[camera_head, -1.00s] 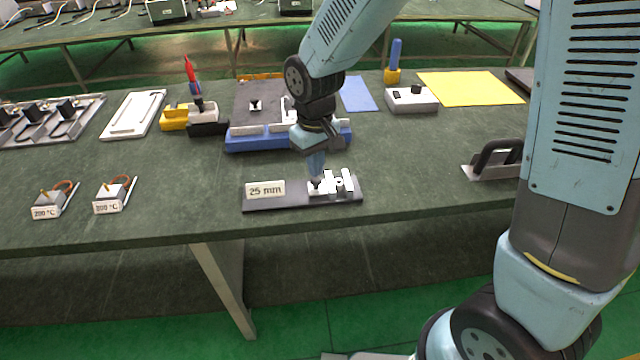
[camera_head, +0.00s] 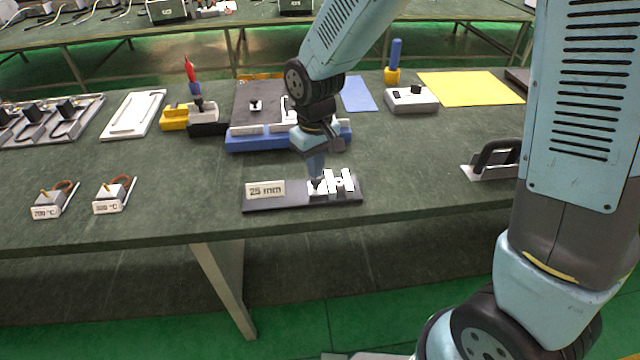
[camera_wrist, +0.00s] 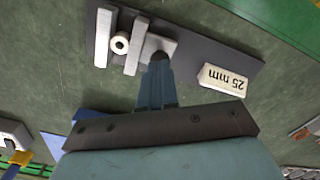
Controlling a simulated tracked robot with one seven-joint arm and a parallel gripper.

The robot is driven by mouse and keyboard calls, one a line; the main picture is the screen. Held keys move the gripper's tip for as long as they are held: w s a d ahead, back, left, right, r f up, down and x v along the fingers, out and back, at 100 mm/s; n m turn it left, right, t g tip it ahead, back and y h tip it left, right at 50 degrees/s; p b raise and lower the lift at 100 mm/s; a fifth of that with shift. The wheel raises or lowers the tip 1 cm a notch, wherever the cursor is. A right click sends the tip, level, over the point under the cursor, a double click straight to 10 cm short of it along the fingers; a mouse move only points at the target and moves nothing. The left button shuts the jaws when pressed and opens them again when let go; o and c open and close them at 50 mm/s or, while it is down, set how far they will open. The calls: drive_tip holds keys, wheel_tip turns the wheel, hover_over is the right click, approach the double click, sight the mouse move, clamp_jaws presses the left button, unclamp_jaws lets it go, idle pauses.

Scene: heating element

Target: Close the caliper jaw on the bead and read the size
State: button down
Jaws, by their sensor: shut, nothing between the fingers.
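The caliper is a dark base plate (camera_head: 278,204) near the table's front edge, with a white label reading 25 mm (camera_head: 265,189) at its left end. In the wrist view two white jaw bars, the outer one (camera_wrist: 103,38) and the inner sliding one (camera_wrist: 138,40), stand on either side of a white ring-shaped bead (camera_wrist: 120,43). The bead nearly fills the gap; I cannot tell whether both bars touch it. My gripper (camera_head: 317,175) is shut and empty, pointing down at the slider's dark knob (camera_wrist: 160,57). It also shows in the wrist view (camera_wrist: 157,72), its tips against or just beside the knob.
A blue-edged device (camera_head: 265,143) stands right behind the caliper. Two small labelled temperature blocks (camera_head: 52,200) lie at the left. A black-handled tool (camera_head: 492,160) is at the right. The table between the caliper and that tool is clear.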

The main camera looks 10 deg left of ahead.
drive_tip(key=shift+f, duration=0.5)
idle(0.3)
drive_tip(key=shift+w+d, duration=0.1)
drive_tip(key=shift+d, duration=0.4)
idle(1.0)
drive_tip(key=shift+r, duration=3.5)
drive_tip(key=shift+w, duration=0.1)
